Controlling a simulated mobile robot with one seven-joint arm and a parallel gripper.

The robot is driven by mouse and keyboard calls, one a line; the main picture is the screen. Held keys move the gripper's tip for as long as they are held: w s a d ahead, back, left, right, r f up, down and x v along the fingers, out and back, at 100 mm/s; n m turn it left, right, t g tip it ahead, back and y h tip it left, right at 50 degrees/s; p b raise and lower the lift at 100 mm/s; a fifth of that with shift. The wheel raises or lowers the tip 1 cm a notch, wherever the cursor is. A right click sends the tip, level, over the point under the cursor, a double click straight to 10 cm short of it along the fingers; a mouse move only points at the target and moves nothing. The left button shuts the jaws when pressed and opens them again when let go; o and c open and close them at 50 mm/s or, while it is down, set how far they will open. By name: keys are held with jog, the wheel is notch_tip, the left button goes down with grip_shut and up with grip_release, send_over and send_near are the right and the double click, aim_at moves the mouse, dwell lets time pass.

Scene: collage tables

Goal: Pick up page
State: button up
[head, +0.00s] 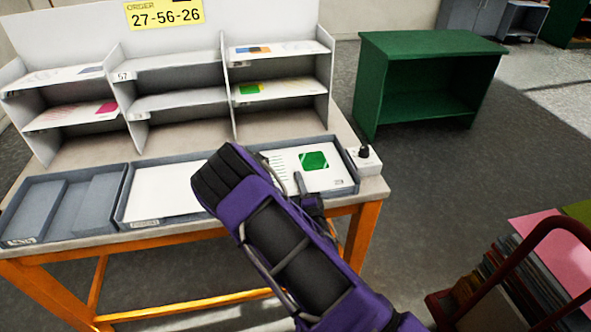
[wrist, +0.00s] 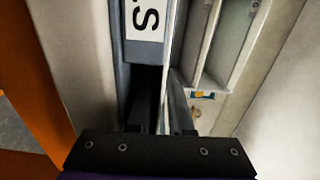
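A white page (head: 335,178) with a green rounded square and dark printed lines lies in the right-hand grey tray (head: 353,181). My gripper (head: 299,184) is low over the front left part of that tray, and my purple arm hides the tray's left part. In the wrist view, my gripper (wrist: 160,130) has two short dark fingertips standing apart. A thin pale strip, seen nearly edge-on, runs up between them beside the tray wall (wrist: 143,55). I cannot tell whether the fingers touch it.
The middle tray holds a blank white sheet (head: 160,190); the left tray (head: 62,205) looks empty. A pigeonhole shelf (head: 180,102) with several sheets stands behind. A white box with a black knob (head: 365,160) sits right of the trays. A green table (head: 430,45) stands beyond.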

jog(key=shift+w+a, duration=0.1)
jog(key=shift+w, duration=0.3)
jog(key=shift+c, duration=0.3)
grip_shut()
